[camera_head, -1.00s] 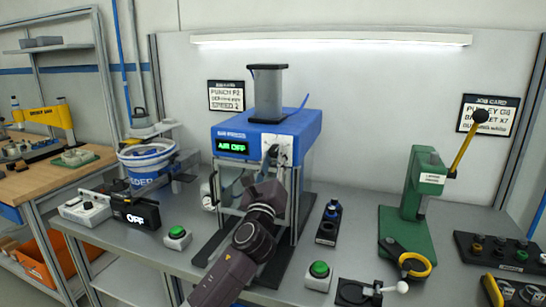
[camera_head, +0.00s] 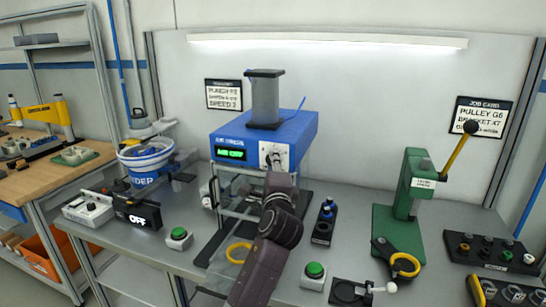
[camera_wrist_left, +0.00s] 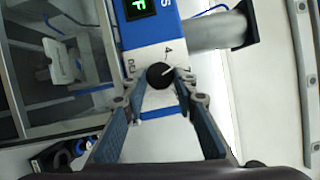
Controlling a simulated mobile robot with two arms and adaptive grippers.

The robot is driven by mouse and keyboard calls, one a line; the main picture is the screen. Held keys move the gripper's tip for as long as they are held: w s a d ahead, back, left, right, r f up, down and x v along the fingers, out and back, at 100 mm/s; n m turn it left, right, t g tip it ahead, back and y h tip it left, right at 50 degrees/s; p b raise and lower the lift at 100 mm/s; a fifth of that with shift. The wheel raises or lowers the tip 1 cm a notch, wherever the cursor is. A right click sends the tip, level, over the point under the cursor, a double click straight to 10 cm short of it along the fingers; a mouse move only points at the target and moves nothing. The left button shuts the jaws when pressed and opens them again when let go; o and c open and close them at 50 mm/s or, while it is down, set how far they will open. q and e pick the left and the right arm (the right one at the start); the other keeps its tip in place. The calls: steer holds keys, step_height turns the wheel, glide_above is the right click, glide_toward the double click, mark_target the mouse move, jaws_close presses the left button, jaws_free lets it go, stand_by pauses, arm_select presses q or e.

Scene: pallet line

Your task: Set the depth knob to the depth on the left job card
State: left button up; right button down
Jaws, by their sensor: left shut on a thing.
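The depth knob (camera_wrist_left: 160,75) is a round black knob with a white pointer, on the white panel of the blue press. The pointer aims up and right, near the mark 4. My left gripper (camera_wrist_left: 160,82) has its two fingertips on either side of the knob and is shut on it. In the head view the left gripper (camera_head: 272,170) is at the press front and partly covers the panel (camera_head: 284,152). The left job card (camera_head: 224,94) hangs on the wall left of the press; its depth line is too blurred to read. My right gripper is not in view.
The blue press head (camera_head: 290,130) has a green display reading AIR OFF. A green lever press (camera_head: 412,190) stands right, below another job card (camera_head: 478,117). Green buttons (camera_head: 314,271) and a feeder bowl (camera_head: 146,160) are also on the bench.

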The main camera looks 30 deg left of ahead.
arm_select(q)
steer(key=n+p, duration=0.2)
steer(key=n+g+h+p, duration=0.1)
steer(key=n+p, duration=0.1)
steer(key=p, duration=0.1)
steer(key=n+g+h+p, duration=0.1)
steer(key=n+p, duration=0.1)
steer(key=p, duration=0.1)
steer(key=shift+r+n, duration=0.4)
stand_by(0.3)
steer(key=o, duration=1.2)
steer(key=shift+a, duration=0.1)
steer(key=shift+c, duration=0.2)
steer(key=shift+s, duration=0.1)
steer(key=v, duration=1.2)
